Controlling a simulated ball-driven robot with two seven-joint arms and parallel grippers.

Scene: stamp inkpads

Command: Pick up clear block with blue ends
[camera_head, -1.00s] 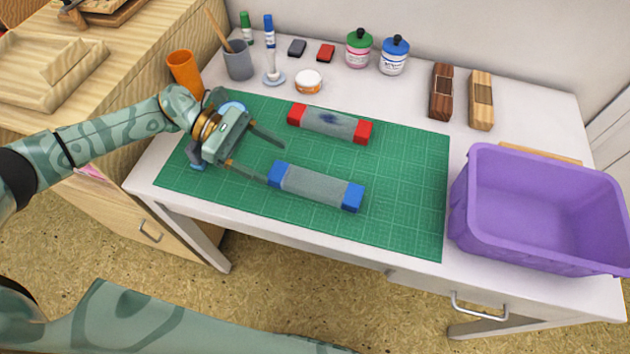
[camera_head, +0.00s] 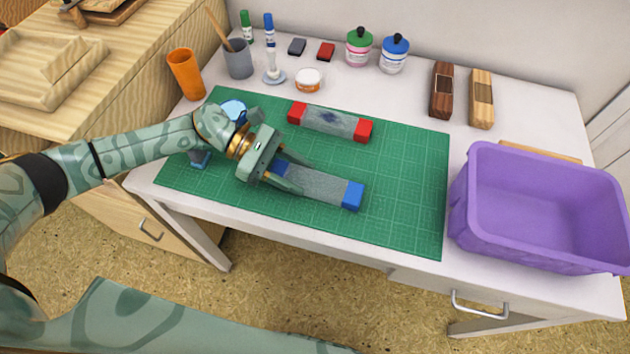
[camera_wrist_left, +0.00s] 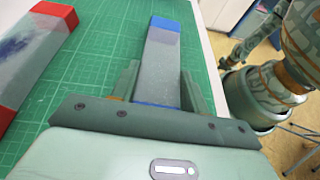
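The clear block with blue ends (camera_head: 316,184) lies on the green cutting mat (camera_head: 400,205), its far blue end (camera_head: 352,195) to the right. My left gripper (camera_head: 288,176) is around its left end, with one finger along each long side. In the left wrist view the block (camera_wrist_left: 161,65) runs between the two fingers (camera_wrist_left: 160,88), which sit close against its sides; the near blue end is mostly hidden by the gripper body. The block appears to rest on the mat. My right gripper is not in view.
A similar block with red ends (camera_head: 330,121) lies behind on the mat. A purple bin (camera_head: 535,255) stands at the right. Jars, markers, cups and wooden stamp blocks line the table's back. The right part of the mat is clear.

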